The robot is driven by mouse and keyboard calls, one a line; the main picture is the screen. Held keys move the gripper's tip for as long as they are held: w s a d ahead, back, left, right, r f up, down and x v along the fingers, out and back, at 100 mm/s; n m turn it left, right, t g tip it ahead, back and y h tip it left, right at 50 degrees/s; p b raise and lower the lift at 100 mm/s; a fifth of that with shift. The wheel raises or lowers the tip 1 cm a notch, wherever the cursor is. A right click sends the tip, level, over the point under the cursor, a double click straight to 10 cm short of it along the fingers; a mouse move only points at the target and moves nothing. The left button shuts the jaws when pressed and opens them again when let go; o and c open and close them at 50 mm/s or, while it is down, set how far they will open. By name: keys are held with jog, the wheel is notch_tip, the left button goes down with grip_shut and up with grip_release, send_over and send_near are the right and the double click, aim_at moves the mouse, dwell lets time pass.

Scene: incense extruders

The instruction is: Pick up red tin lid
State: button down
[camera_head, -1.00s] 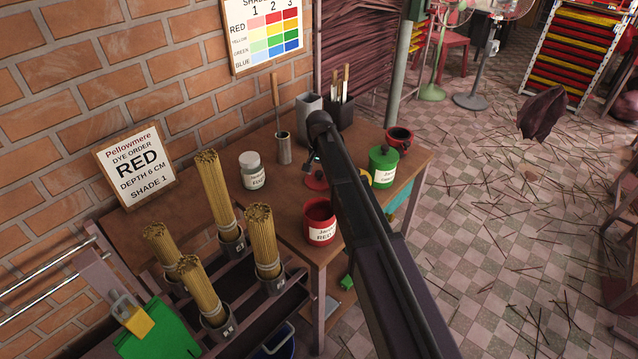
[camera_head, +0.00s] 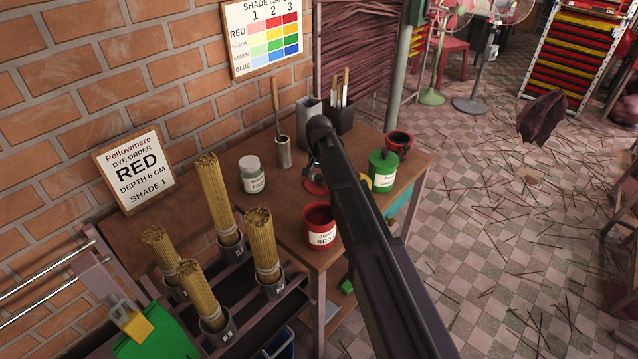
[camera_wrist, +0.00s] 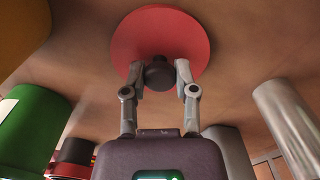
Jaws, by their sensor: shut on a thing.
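The red tin lid (camera_wrist: 160,35) is a flat red disc with a dark knob (camera_wrist: 158,75). In the wrist view my gripper (camera_wrist: 160,72) has its two fingers closed around the knob. In the head view a bit of the red lid (camera_head: 314,186) shows beside my arm, which hides most of it and my gripper. I cannot tell whether the lid touches the table. The open red tin (camera_head: 321,228) stands near the table's front edge, with a white label.
A lidded green tin (camera_head: 383,172) and a dark red pot (camera_head: 399,143) stand to the right on the table (camera_head: 284,205). A white jar (camera_head: 252,176), a metal cup (camera_head: 283,153) and a grey container (camera_head: 308,116) stand to the left and behind. Incense bundles (camera_head: 262,245) fill the front rack.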

jog(key=shift+r, duration=0.15)
dwell(0.3)
notch_tip(320, 180, up, 10)
jog(key=p, duration=1)
jog(key=shift+f, duration=0.2)
jog(key=shift+r, duration=0.1)
notch_tip(320, 180, up, 20)
jog(key=p, duration=2.1)
send_over(319, 176)
jog(key=shift+r, duration=0.2)
jog(key=shift+s, duration=0.1)
